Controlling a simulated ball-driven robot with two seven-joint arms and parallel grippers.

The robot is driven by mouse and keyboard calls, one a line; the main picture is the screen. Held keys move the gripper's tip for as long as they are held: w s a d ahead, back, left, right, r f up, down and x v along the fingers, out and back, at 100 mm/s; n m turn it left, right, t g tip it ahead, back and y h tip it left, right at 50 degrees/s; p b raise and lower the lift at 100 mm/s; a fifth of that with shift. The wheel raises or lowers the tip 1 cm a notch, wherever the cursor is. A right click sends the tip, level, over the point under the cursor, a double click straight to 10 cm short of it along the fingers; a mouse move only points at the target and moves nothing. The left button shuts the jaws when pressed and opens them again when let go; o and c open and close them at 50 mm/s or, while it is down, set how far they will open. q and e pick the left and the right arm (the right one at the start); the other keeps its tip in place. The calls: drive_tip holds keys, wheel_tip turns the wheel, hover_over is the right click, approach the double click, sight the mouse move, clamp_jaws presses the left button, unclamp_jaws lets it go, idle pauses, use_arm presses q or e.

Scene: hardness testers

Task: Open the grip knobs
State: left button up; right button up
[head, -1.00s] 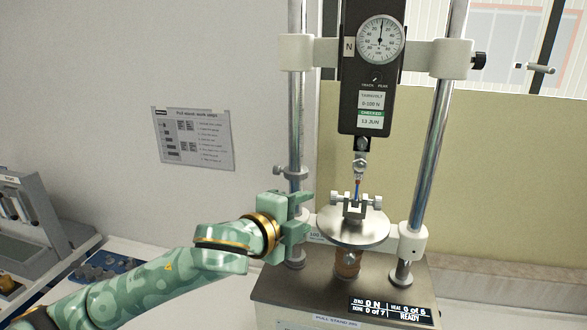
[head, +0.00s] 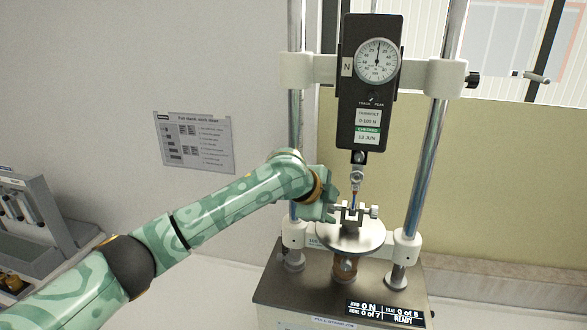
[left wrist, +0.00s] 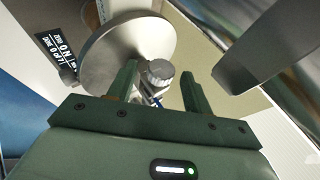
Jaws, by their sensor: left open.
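The pull stand's lower grip (head: 352,217) sits on a round metal plate (head: 350,238), with a small knob on each side. The right knob (head: 374,210) is clear in the head view. My left gripper (head: 330,204) is open at the left side of the grip, over the left knob. In the left wrist view, a ridged silver knob (left wrist: 157,72) lies between and just beyond the two green fingertips (left wrist: 160,78); I cannot tell whether they touch it. A thin specimen with red and blue parts (head: 354,193) stands between the grip and the hook above. My right gripper is not in view.
The force gauge (head: 372,85) hangs above between two chrome columns (head: 426,170). A display (head: 385,312) on the base reads 0 N and READY. A work-steps sheet (head: 195,143) is on the wall. Another tester (head: 38,220) stands at the far left.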

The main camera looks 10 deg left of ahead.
use_arm(q)
drive_tip(key=v, duration=1.6)
drive_tip(key=shift+r+b, duration=0.2)
drive_tip(key=shift+b, duration=0.15)
drive_tip(key=shift+w+a, duration=0.1)
drive_tip(key=shift+w, duration=0.05)
